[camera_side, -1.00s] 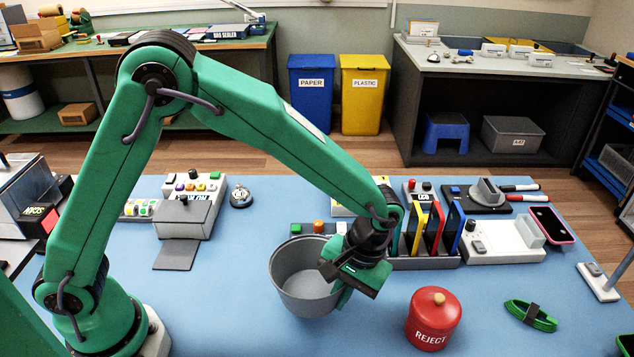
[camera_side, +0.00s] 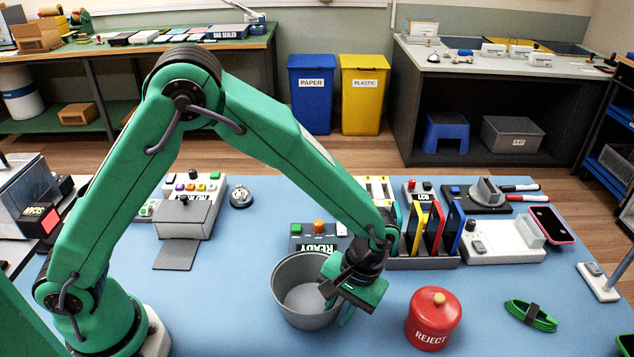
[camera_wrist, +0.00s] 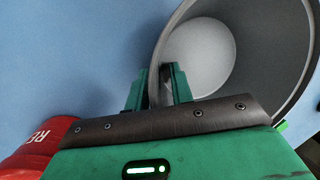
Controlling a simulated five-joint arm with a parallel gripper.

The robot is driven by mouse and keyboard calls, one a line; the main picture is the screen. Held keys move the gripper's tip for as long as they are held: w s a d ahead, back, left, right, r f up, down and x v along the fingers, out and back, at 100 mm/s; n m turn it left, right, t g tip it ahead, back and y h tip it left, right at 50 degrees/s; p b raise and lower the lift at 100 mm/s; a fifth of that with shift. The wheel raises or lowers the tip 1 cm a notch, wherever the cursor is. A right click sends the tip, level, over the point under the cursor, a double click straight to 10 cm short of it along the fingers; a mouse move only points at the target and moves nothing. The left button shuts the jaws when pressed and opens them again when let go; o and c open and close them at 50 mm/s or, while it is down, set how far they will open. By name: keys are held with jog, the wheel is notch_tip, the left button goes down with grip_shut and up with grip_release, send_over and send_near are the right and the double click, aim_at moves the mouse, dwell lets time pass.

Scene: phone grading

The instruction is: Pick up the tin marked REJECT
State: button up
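The red tin marked REJECT (camera_side: 433,322) stands upright on the blue table, with a tan knob on its lid. Part of the tin (camera_wrist: 32,148) shows at the lower left of the wrist view. My gripper (camera_side: 346,305) is to the left of the tin and apart from it, at the right rim of a grey bowl (camera_side: 290,312). In the wrist view my gripper (camera_wrist: 156,85) has one finger inside the bowl (camera_wrist: 205,60) and one outside. The fingers are close together with the rim between them, so the gripper looks shut on the rim.
Behind the bowl is a panel marked READY (camera_side: 318,242). A rack of coloured phones (camera_side: 425,262) stands behind my gripper. A green looped band (camera_side: 532,316) lies right of the tin. The table around the tin is clear.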

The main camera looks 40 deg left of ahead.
jog(key=shift+r, duration=0.15)
jog(key=v, duration=1.2)
dwell(0.7)
